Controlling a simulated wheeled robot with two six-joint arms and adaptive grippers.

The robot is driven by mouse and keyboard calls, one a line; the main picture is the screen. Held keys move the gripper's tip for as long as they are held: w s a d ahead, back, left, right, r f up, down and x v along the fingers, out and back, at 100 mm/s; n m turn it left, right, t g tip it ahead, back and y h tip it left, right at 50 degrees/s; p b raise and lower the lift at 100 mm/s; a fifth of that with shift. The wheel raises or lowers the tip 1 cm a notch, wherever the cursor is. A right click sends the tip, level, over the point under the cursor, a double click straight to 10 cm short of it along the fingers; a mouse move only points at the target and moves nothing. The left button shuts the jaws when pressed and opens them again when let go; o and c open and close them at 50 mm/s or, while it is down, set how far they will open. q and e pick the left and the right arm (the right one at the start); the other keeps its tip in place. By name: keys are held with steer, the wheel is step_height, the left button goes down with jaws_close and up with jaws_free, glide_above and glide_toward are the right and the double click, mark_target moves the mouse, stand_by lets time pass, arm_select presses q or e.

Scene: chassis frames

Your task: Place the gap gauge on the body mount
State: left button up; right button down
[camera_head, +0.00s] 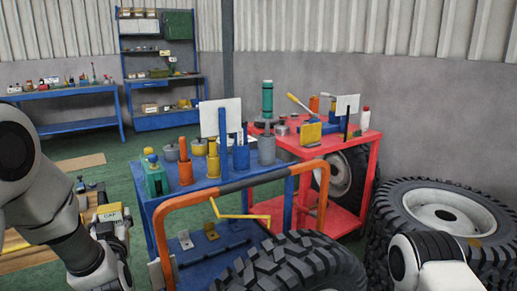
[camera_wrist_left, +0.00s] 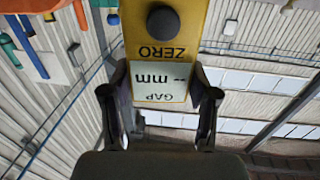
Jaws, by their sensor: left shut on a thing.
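The gap gauge (camera_wrist_left: 165,38) is a yellow block with a black round button, the word ZERO and a pale display reading GAP and mm. It appears upside down in the left wrist view. My left gripper (camera_wrist_left: 161,92) is shut on it, with a black finger on each side of the display. In the head view the yellow gauge (camera_head: 109,214) shows at the lower left, at my left gripper (camera_head: 113,228). I cannot clearly identify the body mount; dark parts (camera_head: 92,188) lie just behind the gauge. My right arm shows at the lower right, but its gripper does not.
A blue cart (camera_head: 215,190) with an orange handle and several tools stands in the middle. A red cart (camera_head: 345,188) is behind it. Large tyres (camera_head: 440,215) stand at the right and front (camera_head: 290,262). Blue workbenches (camera_head: 75,96) line the back.

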arm_select(q)
steer(key=s+d+f+m+t+h, duration=0.1)
steer(key=s+d+f+m+h, duration=0.3)
steer(key=d+f, duration=0.65)
steer(key=s+d+r+h+p, duration=0.1)
steer(key=r+p, duration=0.3)
steer(key=p, duration=0.4)
steer(key=s+d+r+m+h+p, duration=0.1)
steer(key=s+d+r+h+p, duration=0.1)
steer(key=p, duration=0.6)
steer(key=shift+s+d+r+t+h, duration=0.3)
steer(key=shift+s+d+r, duration=0.25)
steer(key=shift+d+r, duration=0.3)
steer(key=shift+a, duration=0.1)
